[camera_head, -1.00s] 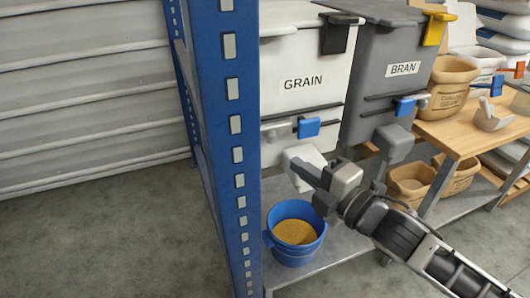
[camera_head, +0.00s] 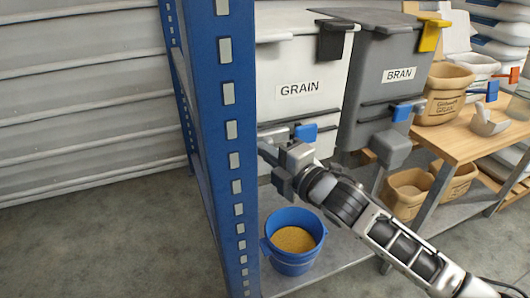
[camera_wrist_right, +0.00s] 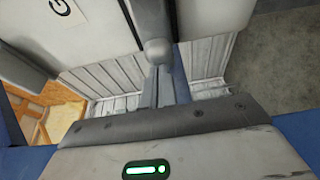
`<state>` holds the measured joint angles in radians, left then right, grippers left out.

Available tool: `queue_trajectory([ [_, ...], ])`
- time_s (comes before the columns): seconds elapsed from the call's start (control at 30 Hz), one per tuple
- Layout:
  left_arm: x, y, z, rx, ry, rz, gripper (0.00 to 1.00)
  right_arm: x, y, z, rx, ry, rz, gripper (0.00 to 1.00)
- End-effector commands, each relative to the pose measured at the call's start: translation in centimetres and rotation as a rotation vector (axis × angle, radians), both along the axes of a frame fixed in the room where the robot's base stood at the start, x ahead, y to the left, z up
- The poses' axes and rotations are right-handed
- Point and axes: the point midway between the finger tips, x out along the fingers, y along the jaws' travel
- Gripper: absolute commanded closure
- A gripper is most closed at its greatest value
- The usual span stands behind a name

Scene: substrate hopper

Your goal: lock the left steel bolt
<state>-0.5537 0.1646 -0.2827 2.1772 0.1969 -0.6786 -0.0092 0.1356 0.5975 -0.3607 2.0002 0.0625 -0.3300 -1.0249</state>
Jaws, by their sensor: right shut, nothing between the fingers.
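The left steel bolt (camera_head: 284,132) sits low on the front of the white GRAIN hopper (camera_head: 285,65), with a blue handle (camera_head: 306,133) at its right end. My right gripper (camera_head: 266,150) is shut and empty, just below the bolt's left part and close to the blue post. I cannot tell whether it touches the bolt. The hopper's outlet is partly hidden behind my gripper. In the right wrist view my closed fingers (camera_wrist_right: 165,90) point away from the palm, below a dark rounded bar end (camera_wrist_right: 155,48). My left gripper is not in view.
A blue rack post (camera_head: 226,150) stands directly left of my gripper. A blue bucket (camera_head: 291,262) with yellow grain is below. The grey BRAN hopper (camera_head: 385,75), with its own blue-handled bolt (camera_head: 405,110), is to the right, before a wooden table (camera_head: 470,140) with tubs.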

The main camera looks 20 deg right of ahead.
Motion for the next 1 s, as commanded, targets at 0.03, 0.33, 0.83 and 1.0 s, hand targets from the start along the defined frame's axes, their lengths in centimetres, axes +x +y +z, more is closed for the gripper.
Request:
queue_trajectory([
  [0.03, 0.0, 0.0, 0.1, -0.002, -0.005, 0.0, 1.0, 0.3, 0.1, 0.0, 0.001, 0.0, 0.001, 1.0],
  [0.33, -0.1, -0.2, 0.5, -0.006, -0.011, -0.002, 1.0, 0.6, 0.3, 0.0, 0.001, 0.001, 0.001, 1.0],
  [0.83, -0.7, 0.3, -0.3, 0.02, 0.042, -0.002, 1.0, 0.7, -3.1, 0.0, -0.001, 0.001, -0.002, 1.0],
  [1.0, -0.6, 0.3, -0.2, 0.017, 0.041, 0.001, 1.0, 0.8, -3.2, 0.1, -0.002, 0.0, -0.005, 1.0],
])
